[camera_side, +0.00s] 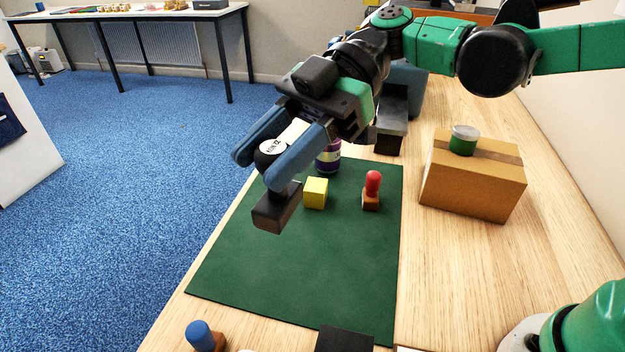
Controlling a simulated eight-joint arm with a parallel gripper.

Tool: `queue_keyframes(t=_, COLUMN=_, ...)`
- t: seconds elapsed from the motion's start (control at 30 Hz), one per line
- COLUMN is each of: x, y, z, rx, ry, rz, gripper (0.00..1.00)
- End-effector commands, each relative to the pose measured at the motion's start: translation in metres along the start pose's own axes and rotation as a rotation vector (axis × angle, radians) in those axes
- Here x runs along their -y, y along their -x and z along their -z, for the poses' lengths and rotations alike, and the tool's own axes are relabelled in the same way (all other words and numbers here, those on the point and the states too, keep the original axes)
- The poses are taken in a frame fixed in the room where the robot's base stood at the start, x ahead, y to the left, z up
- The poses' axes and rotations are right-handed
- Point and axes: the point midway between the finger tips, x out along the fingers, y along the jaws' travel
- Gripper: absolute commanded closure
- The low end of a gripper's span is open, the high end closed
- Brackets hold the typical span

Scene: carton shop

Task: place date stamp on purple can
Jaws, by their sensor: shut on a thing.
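My gripper (260,170) is shut on the date stamp (277,213), which has a black knob with a white printed label on top and a dark block base. The blue fingers grip it around the knob. The stamp hangs over the left part of the green mat, clear of the surface as far as I can tell. The purple can (329,158) stands behind my gripper near the mat's far edge.
On the green mat (310,265) are a yellow cube (315,193) and a red-handled stamp (371,190). A cardboard box (470,185) with a green can (463,141) on it stands right. A blue-handled stamp (203,337) is at the front. The mat's middle is clear.

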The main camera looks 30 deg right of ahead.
Motion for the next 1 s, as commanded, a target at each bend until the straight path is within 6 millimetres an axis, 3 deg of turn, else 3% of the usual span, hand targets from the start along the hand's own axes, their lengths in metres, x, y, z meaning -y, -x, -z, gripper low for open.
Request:
queue_keyframes(t=0.13, x=-0.017, y=0.012, z=0.005, rx=0.0, ry=-0.033, rz=-0.081, gripper=1.0)
queue_keyframes(t=0.27, x=-0.057, y=0.042, z=0.005, rx=0.0, ry=-0.116, rz=-0.279, gripper=1.0)
queue_keyframes(t=0.4, x=-0.111, y=0.099, z=0.002, rx=-0.001, ry=-0.243, rz=-0.586, gripper=1.0)
queue_keyframes(t=0.6, x=-0.16, y=0.197, z=-0.002, rx=-0.002, ry=-0.417, rz=-0.999, gripper=1.0)
queue_keyframes(t=0.7, x=-0.17, y=0.238, z=-0.002, rx=-0.003, ry=-0.479, rz=-1.15, gripper=1.0)
queue_keyframes(t=0.8, x=-0.174, y=0.267, z=-0.002, rx=-0.003, ry=-0.522, rz=-1.253, gripper=1.0)
queue_keyframes(t=0.9, x=-0.176, y=0.283, z=-0.002, rx=-0.004, ry=-0.546, rz=-1.31, gripper=1.0)
queue_keyframes(t=1.0, x=-0.176, y=0.287, z=-0.009, rx=-0.003, ry=-0.556, rz=-1.333, gripper=1.0)
